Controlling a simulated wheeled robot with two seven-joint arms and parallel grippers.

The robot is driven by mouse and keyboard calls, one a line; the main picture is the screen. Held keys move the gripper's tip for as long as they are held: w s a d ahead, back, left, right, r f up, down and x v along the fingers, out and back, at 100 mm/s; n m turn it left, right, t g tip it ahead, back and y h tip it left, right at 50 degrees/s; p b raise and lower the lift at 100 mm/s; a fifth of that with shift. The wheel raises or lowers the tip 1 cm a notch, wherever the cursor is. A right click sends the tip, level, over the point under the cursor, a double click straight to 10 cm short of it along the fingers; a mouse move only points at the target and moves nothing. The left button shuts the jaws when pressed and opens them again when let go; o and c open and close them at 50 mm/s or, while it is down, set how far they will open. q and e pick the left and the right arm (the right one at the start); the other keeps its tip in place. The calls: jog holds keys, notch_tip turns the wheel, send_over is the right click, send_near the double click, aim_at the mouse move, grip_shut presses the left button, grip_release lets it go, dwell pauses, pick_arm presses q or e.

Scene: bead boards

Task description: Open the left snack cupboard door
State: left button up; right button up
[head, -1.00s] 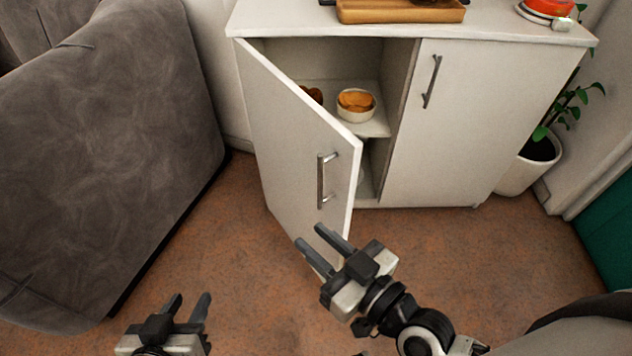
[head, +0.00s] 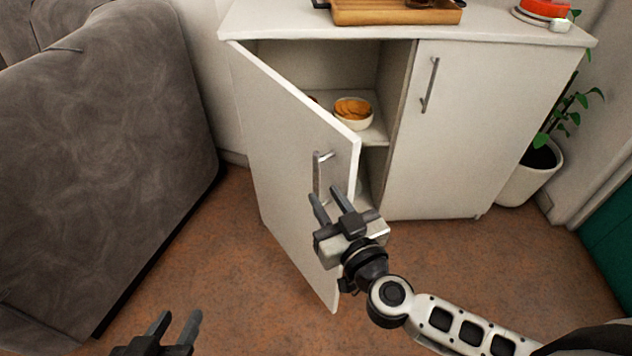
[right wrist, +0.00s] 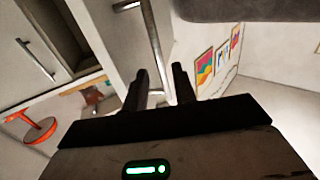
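The left cupboard door (head: 285,150) is white and stands partly open, swung out toward me. Its metal bar handle (head: 317,172) is on the outer face near the free edge. My right gripper (head: 325,193) is open, with its fingertips close to the lower end of the handle. In the right wrist view the handle (right wrist: 153,45) runs down toward the gap between the open fingers (right wrist: 161,75); I cannot tell whether they touch it. My left gripper (head: 180,319) is open and empty at the lower left, away from the door.
Inside the cupboard, a bowl of snacks (head: 353,112) sits on a shelf. The right door (head: 455,140) is closed. A grey sofa (head: 100,150) stands left, a potted plant (head: 530,172) right. A wooden tray (head: 390,14) is on top. Floor (head: 240,290) is clear between sofa and door.

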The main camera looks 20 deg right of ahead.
aim_at(317, 184)
jog(key=w, duration=0.5)
jog(key=shift+w+a+b, duration=0.1)
jog(key=shift+a+b, duration=0.2)
jog(key=shift+a, duration=0.05)
grip_shut()
